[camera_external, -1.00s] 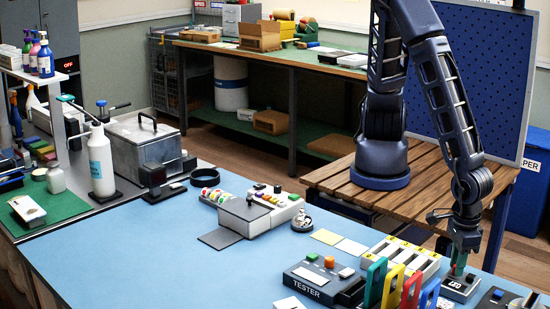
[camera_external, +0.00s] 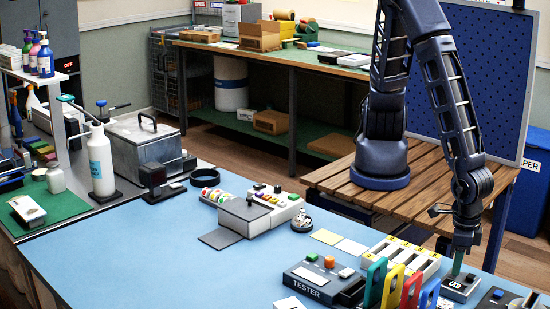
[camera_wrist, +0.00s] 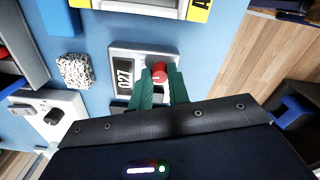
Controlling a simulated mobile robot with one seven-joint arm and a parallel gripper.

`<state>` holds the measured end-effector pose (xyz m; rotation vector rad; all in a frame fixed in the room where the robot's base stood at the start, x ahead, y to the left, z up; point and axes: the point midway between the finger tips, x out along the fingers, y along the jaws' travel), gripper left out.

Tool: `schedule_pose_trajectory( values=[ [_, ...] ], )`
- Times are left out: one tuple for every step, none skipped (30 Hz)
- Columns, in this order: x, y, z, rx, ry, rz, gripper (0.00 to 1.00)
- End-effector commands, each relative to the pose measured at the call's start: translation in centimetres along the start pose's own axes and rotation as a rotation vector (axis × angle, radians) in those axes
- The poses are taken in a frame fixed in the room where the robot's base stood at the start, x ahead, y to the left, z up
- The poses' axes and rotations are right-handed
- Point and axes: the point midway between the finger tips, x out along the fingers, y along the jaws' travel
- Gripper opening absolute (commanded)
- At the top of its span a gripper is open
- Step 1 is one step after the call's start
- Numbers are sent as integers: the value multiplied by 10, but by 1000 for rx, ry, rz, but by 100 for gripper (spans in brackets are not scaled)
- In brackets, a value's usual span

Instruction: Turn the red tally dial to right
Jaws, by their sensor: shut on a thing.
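The red tally dial (camera_wrist: 159,72) sits on a small grey-and-white box (camera_wrist: 116,54) with a dark display (camera_wrist: 124,75) reading something like 027. In the external view this tally box (camera_external: 461,286) is at the right end of the blue table, below my gripper (camera_external: 457,268). In the wrist view the green fingers of my gripper (camera_wrist: 160,78) stand one on each side of the dial, shut on it. In the external view the dial cannot be made out. The dial's pointing direction is not clear.
Upright coloured holders (camera_external: 392,287) stand just left of the tally box. A dark device (camera_external: 497,298) lies to its right. A tray with yellow labels (camera_external: 405,257) is behind, and a tester (camera_external: 322,279) is further left.

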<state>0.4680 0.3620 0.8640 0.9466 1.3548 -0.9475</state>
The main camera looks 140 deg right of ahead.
Motion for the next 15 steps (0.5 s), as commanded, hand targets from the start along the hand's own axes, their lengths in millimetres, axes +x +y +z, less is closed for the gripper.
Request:
schedule_pose_trajectory(
  values=[
    [0, 0, 0, 43, 0, 1, 0],
    [0, 0, 0, 73, 0, 1, 0],
    [0, 0, 0, 111, -1, 1, 0],
    [0, 0, 0, 139, 0, 1, 0],
    [0, 0, 0, 167, 0, 1, 0],
    [0, 0, 0, 205, 0, 1, 0],
    [0, 0, 0, 234, 0, 2, 0],
    [0, 0, 0, 263, 0, 2, 0],
    [0, 0, 0, 299, 1, 1, 0],
    [0, 0, 0, 324, 1, 2, 0],
    [0, 0, 0, 351, 1, 2, 0],
    [0, 0, 0, 387, 1, 2, 0],
    [0, 0, 0, 411, 1, 2, 0],
    [-1, 0, 0, 435, 1, 2, 0],
    [-1, 0, 0, 465, 1, 2, 0]
  ],
)
